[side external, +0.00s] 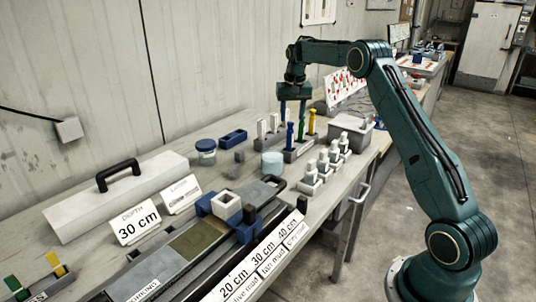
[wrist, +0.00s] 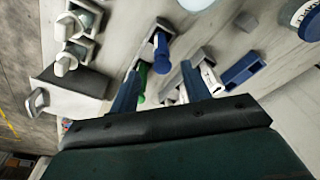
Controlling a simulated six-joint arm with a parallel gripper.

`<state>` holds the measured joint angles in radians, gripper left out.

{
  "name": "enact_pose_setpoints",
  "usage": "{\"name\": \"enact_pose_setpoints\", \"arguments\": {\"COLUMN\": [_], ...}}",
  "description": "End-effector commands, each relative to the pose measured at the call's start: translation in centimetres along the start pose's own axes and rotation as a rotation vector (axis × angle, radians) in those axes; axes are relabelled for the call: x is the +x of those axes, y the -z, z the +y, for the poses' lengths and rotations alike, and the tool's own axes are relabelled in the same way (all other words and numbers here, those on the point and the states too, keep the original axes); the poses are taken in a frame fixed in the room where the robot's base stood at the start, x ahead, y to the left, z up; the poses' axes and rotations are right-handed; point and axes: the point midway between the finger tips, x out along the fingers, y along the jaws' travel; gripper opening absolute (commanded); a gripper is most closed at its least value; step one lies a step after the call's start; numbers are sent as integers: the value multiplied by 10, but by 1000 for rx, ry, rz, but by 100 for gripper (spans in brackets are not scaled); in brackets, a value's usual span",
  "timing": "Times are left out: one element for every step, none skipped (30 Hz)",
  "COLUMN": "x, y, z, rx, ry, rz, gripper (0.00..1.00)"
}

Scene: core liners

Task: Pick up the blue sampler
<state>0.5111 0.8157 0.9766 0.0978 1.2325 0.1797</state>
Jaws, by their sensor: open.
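The blue sampler (side external: 290,135) stands upright in a grey rack (side external: 293,156), with a green sampler (side external: 301,128) and a yellow sampler (side external: 312,122) beside it. My gripper (side external: 293,113) is above the rack, pointing down, with its fingers apart and nothing held. In the wrist view the blue sampler (wrist: 161,52) shows between and just past the fingertips of my gripper (wrist: 159,72). The green sampler (wrist: 142,76) is near the left finger and partly hidden by it. The yellow one is not clearly visible there.
White upright tools (side external: 262,129) stand left of the rack, close to the right finger in the wrist view. A blue open tray (side external: 232,136), a blue-lidded jar (side external: 206,152) and a pale cylinder (side external: 272,163) are nearby. Several white-capped bottles (side external: 323,162) stand to the right.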

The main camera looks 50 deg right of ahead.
Motion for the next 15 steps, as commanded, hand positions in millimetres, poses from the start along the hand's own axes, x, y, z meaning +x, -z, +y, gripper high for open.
{"name": "enact_pose_setpoints", "arguments": {"x": [8, 11, 16, 18, 20, 23, 24, 25, 26, 27, 27, 27, 27, 27, 28], "y": [0, 0, 0, 0, 0, 0, 0, 0, 0, 0, 0, 0, 0, 0, 0], "z": [0, 0, 0, 0, 0, 0, 0, 0, 0, 0, 0, 0, 0, 0, 0], "rx": [0, 0, 1, 1, 1, 1, 1, 1, 1, 1, 1, 1, 1, 1, 1], "ry": [-1, -1, -1, -1, 0, 0, 0, 0, 0, 0, 0, 0, 0, 0, 0], "rz": [-1, -1, -2, -1, 0, 0, 0, 0, 0, 1, 1, 1, 1, 1, 1], "gripper": [47, 47, 47, 47, 47, 47, 47, 47, 47, 47, 47, 47, 47, 47, 47]}}
